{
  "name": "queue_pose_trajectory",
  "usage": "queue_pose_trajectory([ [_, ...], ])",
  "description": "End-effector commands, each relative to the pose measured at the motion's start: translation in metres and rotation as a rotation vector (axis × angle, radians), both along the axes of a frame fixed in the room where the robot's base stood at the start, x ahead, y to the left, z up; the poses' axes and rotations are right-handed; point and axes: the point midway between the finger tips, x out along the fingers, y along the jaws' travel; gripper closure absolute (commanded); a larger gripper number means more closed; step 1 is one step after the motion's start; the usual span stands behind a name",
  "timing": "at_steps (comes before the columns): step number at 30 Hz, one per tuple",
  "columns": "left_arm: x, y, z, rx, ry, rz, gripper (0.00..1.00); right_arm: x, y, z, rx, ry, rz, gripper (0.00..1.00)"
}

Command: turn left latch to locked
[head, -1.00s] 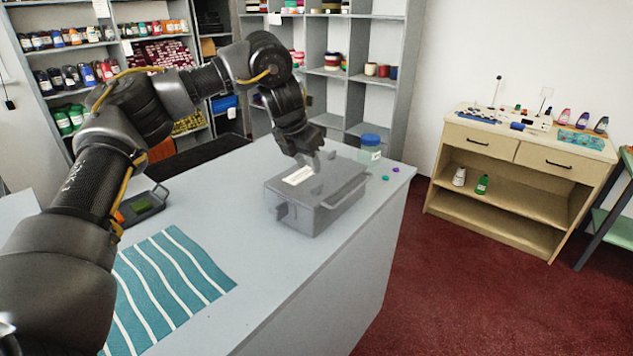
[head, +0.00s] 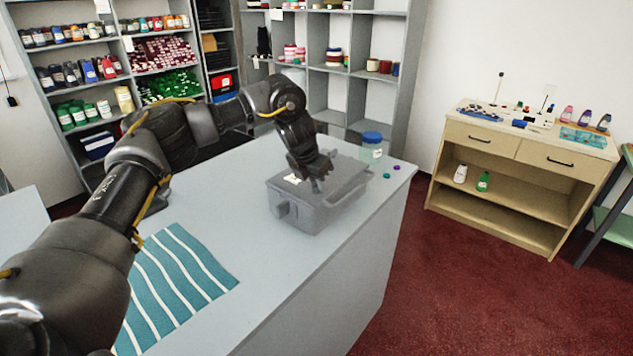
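A grey lidded box (head: 311,213) stands on the pale counter, with a white label on its lid. A small grey block that looks like a latch (head: 282,210) sticks out at its near left corner; its setting is too small to read. A ridge runs along the box's right front side, and any second latch there is not clear. My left gripper (head: 322,171) is low over the lid, pointing down, with its fingers apart and nothing seen between them. I cannot tell whether it touches the lid. It hides part of the lid. My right gripper is out of view.
A blue-capped jar (head: 372,148) stands just behind the box, with small teal and purple discs (head: 391,171) to its right. A teal striped cloth (head: 178,283) lies on the near counter (head: 275,285). The counter's right edge is close to the box.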

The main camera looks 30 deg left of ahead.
Motion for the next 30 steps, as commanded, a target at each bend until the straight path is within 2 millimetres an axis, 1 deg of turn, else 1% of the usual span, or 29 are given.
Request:
queue_pose_trajectory([
  [1, 0.000, 0.000, 0.000, 0.000, 0.000, 0.000, 0.88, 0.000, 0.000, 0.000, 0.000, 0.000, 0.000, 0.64],
  [3, 0.000, 0.000, 0.000, 0.000, 0.000, 0.000, 0.97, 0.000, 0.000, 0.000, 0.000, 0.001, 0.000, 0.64],
  [4, 0.000, 0.000, 0.000, 0.000, 0.000, 0.000, 1.00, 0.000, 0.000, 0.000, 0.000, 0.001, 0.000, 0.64],
  [11, 0.000, 0.000, 0.000, 0.000, 0.000, -0.004, 1.00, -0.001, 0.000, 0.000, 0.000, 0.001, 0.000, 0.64],
  [17, 0.000, 0.001, 0.001, -0.001, -0.001, -0.056, 1.00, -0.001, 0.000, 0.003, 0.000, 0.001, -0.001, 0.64],
  [23, 0.000, 0.001, 0.002, -0.001, 0.000, -0.185, 1.00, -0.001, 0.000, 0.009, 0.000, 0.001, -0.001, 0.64],
  [30, 0.001, 0.003, 0.003, -0.002, -0.001, -0.404, 1.00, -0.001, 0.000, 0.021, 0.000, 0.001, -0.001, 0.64],
])
